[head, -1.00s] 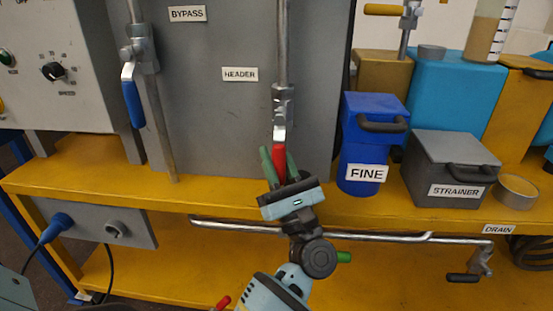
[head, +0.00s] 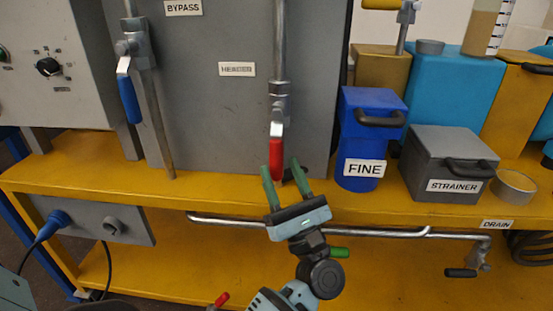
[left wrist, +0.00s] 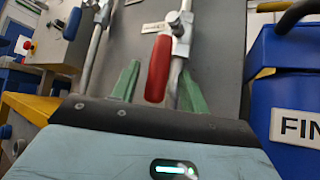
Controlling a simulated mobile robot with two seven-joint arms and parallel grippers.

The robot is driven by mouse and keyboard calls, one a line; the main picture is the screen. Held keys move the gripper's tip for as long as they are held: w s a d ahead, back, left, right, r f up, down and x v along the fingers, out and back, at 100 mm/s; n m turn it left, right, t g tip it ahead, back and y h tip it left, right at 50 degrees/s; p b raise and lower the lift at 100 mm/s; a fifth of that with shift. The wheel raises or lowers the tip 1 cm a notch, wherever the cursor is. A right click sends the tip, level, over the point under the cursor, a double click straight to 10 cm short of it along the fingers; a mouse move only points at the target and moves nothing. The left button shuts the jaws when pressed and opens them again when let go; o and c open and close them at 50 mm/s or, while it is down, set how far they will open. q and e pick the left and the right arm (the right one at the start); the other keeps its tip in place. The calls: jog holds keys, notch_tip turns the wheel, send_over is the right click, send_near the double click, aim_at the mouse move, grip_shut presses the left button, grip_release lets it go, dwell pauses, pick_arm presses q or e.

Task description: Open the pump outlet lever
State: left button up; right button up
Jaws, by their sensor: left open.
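A red-handled lever (head: 276,155) hangs straight down from a valve on the vertical pipe beside the HEADER label (head: 237,69). It also shows in the left wrist view (left wrist: 158,70). No label in view reads pump outlet, so I cannot tell from labels which lever that is. My left gripper (head: 281,168) is open, with its green fingers pointing up at the lower end of the red handle. In the left wrist view the handle appears between the spread fingers (left wrist: 158,88), which are not closed on it. My right gripper is not in view.
A blue-handled lever (head: 129,98) hangs on the BYPASS pipe at left. A yellow-handled lever (head: 381,4) lies level at upper right. The blue FINE vessel (head: 372,105) and grey STRAINER box (head: 447,150) stand right of my gripper on the yellow shelf (head: 225,190).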

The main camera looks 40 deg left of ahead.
pick_arm(q)
jog(key=v, duration=0.3)
jog(key=shift+d+f, duration=0.1)
jog(key=shift+f, duration=0.05)
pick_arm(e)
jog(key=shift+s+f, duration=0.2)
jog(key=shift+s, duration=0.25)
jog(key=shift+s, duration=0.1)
